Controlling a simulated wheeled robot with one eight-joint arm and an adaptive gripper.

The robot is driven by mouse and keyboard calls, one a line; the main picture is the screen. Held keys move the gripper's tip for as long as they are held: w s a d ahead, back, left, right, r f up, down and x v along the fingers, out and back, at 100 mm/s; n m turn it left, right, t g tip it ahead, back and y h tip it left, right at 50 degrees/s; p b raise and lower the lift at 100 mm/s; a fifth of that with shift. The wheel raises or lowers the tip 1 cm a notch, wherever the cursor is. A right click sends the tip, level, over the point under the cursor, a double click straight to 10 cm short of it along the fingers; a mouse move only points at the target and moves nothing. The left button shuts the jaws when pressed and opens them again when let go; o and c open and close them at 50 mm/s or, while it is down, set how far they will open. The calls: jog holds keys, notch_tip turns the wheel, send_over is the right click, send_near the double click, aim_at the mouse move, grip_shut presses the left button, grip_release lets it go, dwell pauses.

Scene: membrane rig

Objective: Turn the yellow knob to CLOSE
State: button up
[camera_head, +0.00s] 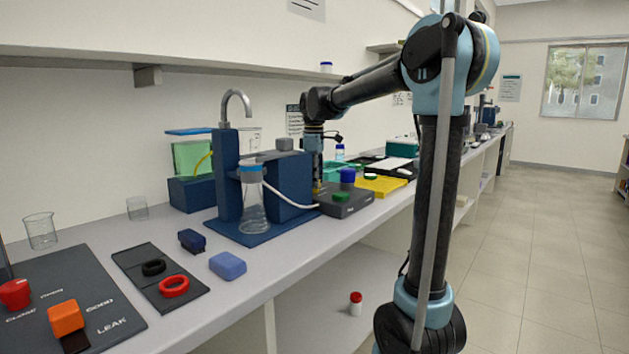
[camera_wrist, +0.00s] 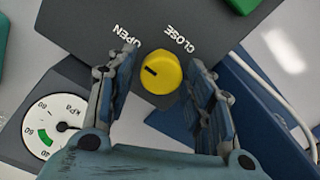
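The yellow knob (camera_wrist: 161,73) sits on a dark grey panel (camera_wrist: 200,20), centred between my fingers in the wrist view. Its black pointer mark lies on its left side and points up-left, toward the OPEN label (camera_wrist: 126,36) rather than the CLOSE label (camera_wrist: 180,40). My gripper (camera_wrist: 162,60) is open, with one finger on each side of the knob and a visible gap on both sides. In the head view my gripper (camera_head: 317,186) is lowered at the left end of the dark grey box (camera_head: 345,208); the knob is mostly hidden there.
A pressure gauge (camera_wrist: 50,128) is left of the knob. A blue stand (camera_head: 228,175) with a flask (camera_head: 253,207) and white hose is close on the left. A yellow tray (camera_head: 382,186) lies behind.

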jog(key=c, duration=0.6)
jog(key=shift+o, duration=0.2)
jog(key=shift+m, duration=0.4)
jog(key=m, duration=0.6)
jog(key=shift+w+m, duration=0.1)
jog(key=shift+m, duration=0.2)
jog(key=m, duration=0.5)
jog(key=shift+m, duration=0.3)
jog(key=m, duration=0.4)
jog(key=shift+m, duration=0.4)
